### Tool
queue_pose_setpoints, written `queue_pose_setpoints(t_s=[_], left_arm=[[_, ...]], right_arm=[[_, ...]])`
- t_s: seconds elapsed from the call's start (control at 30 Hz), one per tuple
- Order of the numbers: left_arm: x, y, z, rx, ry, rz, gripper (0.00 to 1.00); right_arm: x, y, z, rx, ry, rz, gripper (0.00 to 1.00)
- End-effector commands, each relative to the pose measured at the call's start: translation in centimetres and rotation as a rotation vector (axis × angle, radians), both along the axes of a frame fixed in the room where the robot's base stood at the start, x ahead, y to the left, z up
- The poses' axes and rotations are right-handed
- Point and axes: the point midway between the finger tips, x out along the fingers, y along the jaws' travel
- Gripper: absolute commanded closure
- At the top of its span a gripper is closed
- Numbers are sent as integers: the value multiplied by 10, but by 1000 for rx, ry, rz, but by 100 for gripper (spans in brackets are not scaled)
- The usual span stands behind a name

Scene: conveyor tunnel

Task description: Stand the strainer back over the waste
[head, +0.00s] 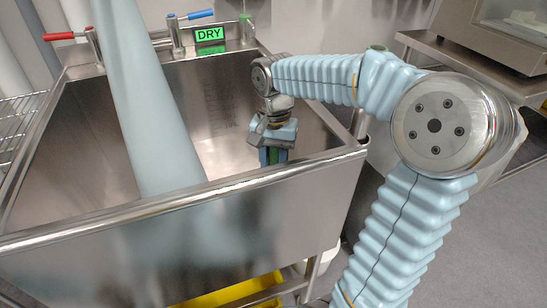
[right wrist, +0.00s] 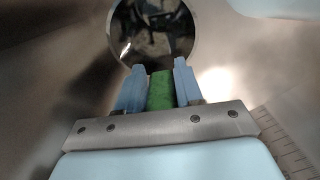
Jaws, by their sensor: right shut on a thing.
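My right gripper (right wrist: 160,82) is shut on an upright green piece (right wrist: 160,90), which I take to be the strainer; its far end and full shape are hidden. In the head view the right gripper (head: 273,150) points down inside the steel sink, near its right side, with green showing between the fingers. Past the fingertips in the right wrist view is a round dark, shiny opening with a bright rim, apparently the waste (right wrist: 153,30). I cannot tell whether the green piece touches it. In the head view the sink's front rim hides the waste. My left gripper is not in view.
The sink's front rim (head: 300,173) stands between the camera and the basin. A smooth pale blue shape (head: 150,110) crosses the basin's left part. Red-handled (head: 62,36) and blue-handled (head: 200,14) taps and a green DRY sign (head: 209,34) are at the back.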

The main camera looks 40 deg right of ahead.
Motion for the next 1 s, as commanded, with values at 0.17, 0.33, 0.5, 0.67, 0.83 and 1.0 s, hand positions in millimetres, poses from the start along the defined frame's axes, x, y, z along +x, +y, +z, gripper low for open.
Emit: queue_pose_setpoints(t_s=[0.17,0.33,0.5,0.67,0.83,1.0], left_arm=[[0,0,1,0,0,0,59],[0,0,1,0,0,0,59],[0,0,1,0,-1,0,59],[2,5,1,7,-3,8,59],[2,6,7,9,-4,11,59],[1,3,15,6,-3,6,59]], right_arm=[[0,0,1,0,0,0,55],[0,0,1,0,0,0,35],[0,0,1,-1,1,0,35],[0,0,1,0,1,0,35],[2,-1,30,-1,-3,1,35],[3,-3,75,-1,-4,2,35]])
